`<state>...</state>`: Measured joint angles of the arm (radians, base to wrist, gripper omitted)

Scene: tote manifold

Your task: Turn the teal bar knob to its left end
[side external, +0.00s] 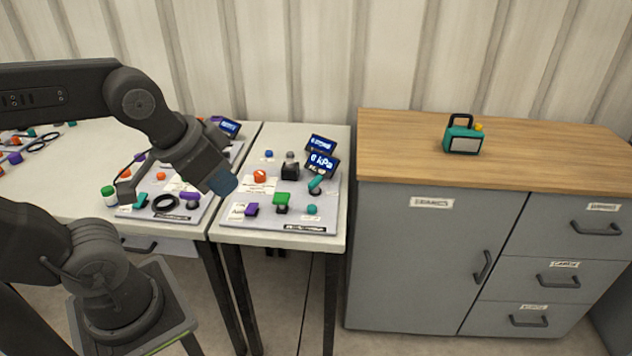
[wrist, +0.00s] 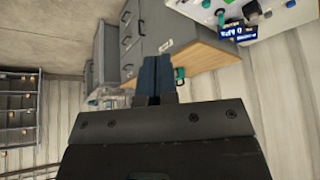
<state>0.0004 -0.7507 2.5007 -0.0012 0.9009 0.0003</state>
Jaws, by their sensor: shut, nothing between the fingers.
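The teal bar knob (side external: 316,183) sits on the right-hand white panel (side external: 238,222), just below the lit display, and looks slanted in the side view. In the wrist view a teal part (wrist: 221,18) shows on the panel at the top right; I cannot tell whether it is the bar knob. My gripper (side external: 222,182) hangs in the air left of the panel, apart from the knob. Its blue fingers (wrist: 157,76) are together with nothing between them.
The panel also bears a blue lit display (side external: 322,163), an orange knob (side external: 260,176), a green part (side external: 282,198), a purple part (side external: 251,209) and a round teal knob (side external: 312,209). A grey cabinet (side external: 430,255) with a teal lantern (side external: 462,137) on top stands to the right.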

